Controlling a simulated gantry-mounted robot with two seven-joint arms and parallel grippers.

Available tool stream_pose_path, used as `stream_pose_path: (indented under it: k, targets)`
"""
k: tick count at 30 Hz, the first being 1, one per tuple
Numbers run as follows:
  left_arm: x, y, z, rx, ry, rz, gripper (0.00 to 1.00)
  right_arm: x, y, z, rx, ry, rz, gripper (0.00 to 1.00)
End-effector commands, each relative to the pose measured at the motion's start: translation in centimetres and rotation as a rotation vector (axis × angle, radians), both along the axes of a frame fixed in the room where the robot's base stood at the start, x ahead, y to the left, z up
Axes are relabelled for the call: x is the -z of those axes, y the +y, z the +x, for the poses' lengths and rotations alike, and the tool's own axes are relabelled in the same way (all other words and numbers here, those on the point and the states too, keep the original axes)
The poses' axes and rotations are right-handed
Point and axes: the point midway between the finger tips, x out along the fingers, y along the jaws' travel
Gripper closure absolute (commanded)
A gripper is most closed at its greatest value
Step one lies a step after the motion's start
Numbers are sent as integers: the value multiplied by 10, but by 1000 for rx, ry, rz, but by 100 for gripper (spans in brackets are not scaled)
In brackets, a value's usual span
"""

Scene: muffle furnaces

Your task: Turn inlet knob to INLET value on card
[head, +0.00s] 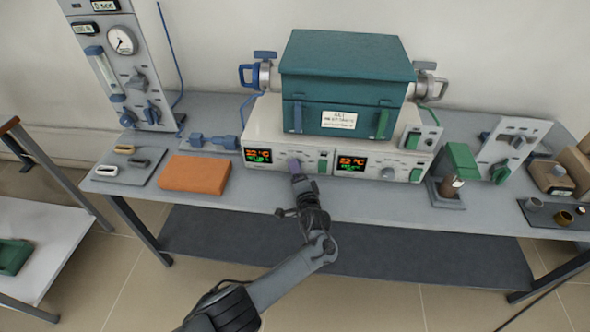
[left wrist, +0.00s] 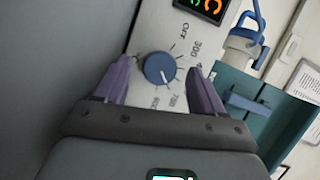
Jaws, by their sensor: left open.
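My left gripper (head: 295,168) is open at the left control panel of the furnace base (head: 265,125), beside its left display. In the left wrist view its two purple fingers (left wrist: 160,65) stand on either side of a round blue knob (left wrist: 160,69) with a white pointer line. The dial around it carries OFF, 300 and other marks. I cannot tell whether the fingers touch the knob. In the head view the gripper covers this knob. A white card (head: 338,120) is on the front of the teal furnace box (head: 345,65); its text is too small to read. My right gripper is not in view.
A gas panel (head: 118,60) with a gauge and blue knobs stands at the back left. An orange block (head: 195,173) lies left of the furnace. A green-topped device (head: 460,160) and a grey switch panel (head: 510,150) stand on the right. The bench front is mostly clear.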

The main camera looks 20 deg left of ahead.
Motion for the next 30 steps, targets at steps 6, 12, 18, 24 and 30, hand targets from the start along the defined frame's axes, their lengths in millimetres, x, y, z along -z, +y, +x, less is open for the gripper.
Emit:
stream_pose_path:
  k: [6,12,18,24,30]
  targets:
    - [-8,-22,-31,2,3,-4,31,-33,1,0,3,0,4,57]
    - [-9,-40,-57,1,3,-3,31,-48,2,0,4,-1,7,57]
    - [-8,-50,-73,0,1,-2,31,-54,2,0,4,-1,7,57]
    - [-8,-53,-77,-1,0,0,31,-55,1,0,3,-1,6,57]
    - [-8,-53,-77,-1,0,0,31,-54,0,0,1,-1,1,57]
